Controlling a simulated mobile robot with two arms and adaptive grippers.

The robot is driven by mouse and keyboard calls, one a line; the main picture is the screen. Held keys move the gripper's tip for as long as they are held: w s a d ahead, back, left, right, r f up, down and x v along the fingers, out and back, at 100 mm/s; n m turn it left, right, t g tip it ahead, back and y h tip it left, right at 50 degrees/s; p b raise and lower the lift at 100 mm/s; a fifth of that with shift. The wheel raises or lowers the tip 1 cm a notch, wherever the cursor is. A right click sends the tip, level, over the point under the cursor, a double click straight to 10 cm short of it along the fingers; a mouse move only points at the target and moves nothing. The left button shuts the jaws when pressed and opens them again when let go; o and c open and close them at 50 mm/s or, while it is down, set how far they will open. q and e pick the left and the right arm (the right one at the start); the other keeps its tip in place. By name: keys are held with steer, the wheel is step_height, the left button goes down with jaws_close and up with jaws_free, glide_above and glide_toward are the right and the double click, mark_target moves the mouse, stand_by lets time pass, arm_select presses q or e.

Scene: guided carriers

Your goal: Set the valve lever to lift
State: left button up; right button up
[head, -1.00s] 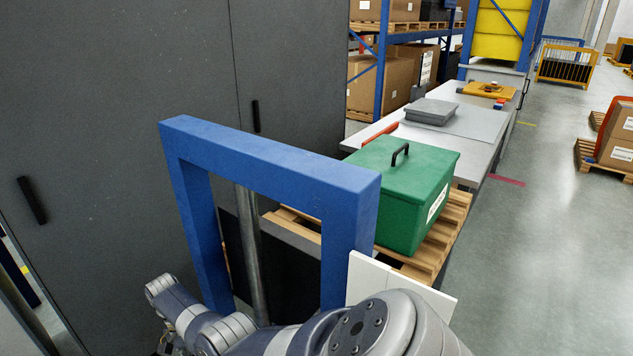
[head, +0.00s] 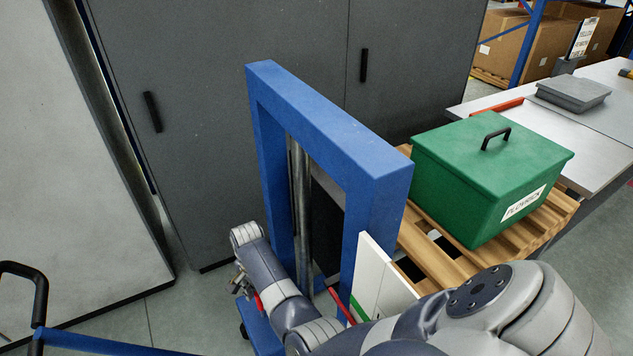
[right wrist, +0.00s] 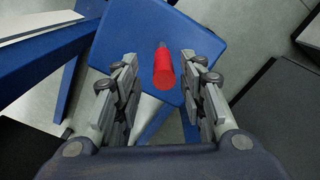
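A red cylindrical handle (right wrist: 163,68), apparently the valve lever's grip, shows in the right wrist view above a blue plate (right wrist: 205,32). My right gripper (right wrist: 159,62) is open, with one finger on each side of the handle and visible gaps between. In the head view my right gripper (head: 241,283) is low, left of the blue frame, beside a bit of red (head: 258,302), mostly hidden by my arm. A white panel (head: 383,280) with a red and a green mark stands right of it, partly covered by my arm. My left gripper is not in view.
The upright blue frame (head: 330,120) stands close to my right arm, with a metal post (head: 300,195) behind it. A green lidded box (head: 465,185) sits on a wooden pallet (head: 545,222) to the right. Dark cabinets (head: 210,110) stand behind.

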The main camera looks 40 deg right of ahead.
steer(key=r, duration=0.9)
steer(key=shift+w+a+r, duration=0.1)
steer(key=shift+w+a, duration=0.05)
steer(key=shift+a, duration=0.15)
steer(key=s+a+f+n+t+b, duration=0.1)
steer(key=s+f+n+b, duration=0.1)
steer(key=s+f+n, duration=0.4)
steer(key=s+a+f+n+t+b, duration=0.1)
steer(key=s+f+n, duration=0.6)
steer(key=s+f, duration=0.8)
step_height(320, 180, down, 5)
steer(key=shift+s+a+h+b, duration=0.15)
steer(key=shift+a+h+b, duration=0.2)
steer(key=shift+b, duration=0.5)
